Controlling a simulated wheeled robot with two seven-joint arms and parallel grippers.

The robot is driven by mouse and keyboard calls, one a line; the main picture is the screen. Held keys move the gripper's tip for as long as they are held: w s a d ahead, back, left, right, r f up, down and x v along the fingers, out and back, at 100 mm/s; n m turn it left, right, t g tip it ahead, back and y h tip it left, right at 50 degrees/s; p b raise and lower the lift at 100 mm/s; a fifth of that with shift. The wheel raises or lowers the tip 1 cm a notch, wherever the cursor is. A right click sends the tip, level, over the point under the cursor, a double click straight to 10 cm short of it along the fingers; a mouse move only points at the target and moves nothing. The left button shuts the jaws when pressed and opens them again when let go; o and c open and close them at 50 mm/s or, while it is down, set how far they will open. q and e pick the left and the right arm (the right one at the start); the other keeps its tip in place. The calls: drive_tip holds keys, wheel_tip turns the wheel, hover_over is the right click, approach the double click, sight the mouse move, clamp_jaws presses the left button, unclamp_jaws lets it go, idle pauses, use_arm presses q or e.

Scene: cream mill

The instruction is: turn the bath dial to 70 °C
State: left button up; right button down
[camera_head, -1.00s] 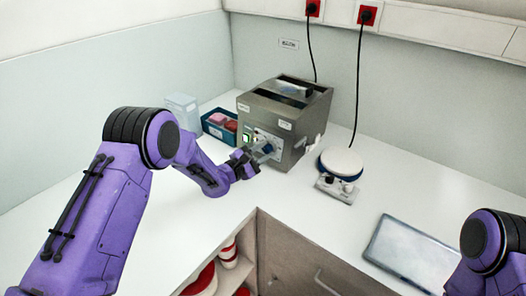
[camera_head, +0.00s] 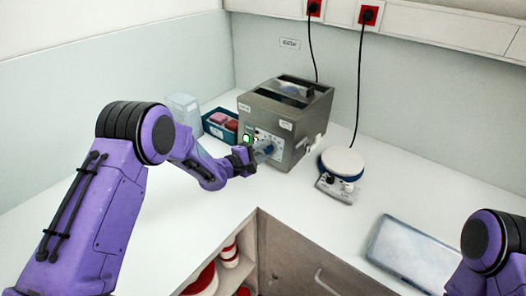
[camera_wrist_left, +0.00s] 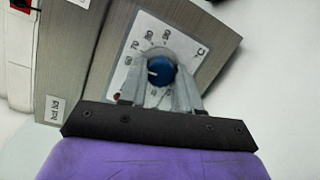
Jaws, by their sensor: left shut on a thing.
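The bath (camera_head: 290,112) is a grey-brown metal box with an open top, standing on the white counter. Its front panel carries a blue dial (camera_wrist_left: 162,71) with a white pointer mark, on a white scale plate (camera_wrist_left: 142,52) with printed numbers. My left gripper (camera_wrist_left: 160,88) is at the panel with its fingers on either side of the dial, shut on it. In the head view the left gripper (camera_head: 262,152) hides part of the dial. My right gripper is out of view.
A hotplate with a round white top (camera_head: 342,161) stands right of the bath. A blue tray (camera_head: 219,126) with pink and red items and a clear container (camera_head: 183,107) stand to its left. A grey flat panel (camera_head: 410,252) lies at the right. The front counter is clear.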

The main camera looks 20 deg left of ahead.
use_arm(q)
drive_tip(key=m, duration=0.4)
drive_tip(key=m+g, duration=0.1)
drive_tip(key=m, duration=0.1)
drive_tip(key=shift+d+r+m+y+p, duration=0.1)
drive_tip(key=shift+r+m+y+p, duration=0.2)
drive_tip(key=shift+p, duration=0.1)
drive_tip(key=m+y, duration=0.1)
drive_tip(key=m, duration=0.3)
drive_tip(key=shift+m+g, duration=0.3)
drive_tip(key=shift+m, duration=0.1)
drive_tip(key=shift+f, duration=0.1)
drive_tip(key=o, duration=1)
drive_tip(key=shift+d, duration=0.1)
drive_tip(key=shift+o, duration=0.2)
drive_tip(key=b+v, duration=0.2)
drive_tip(key=v, duration=0.8)
drive_tip(key=shift+s, duration=0.2)
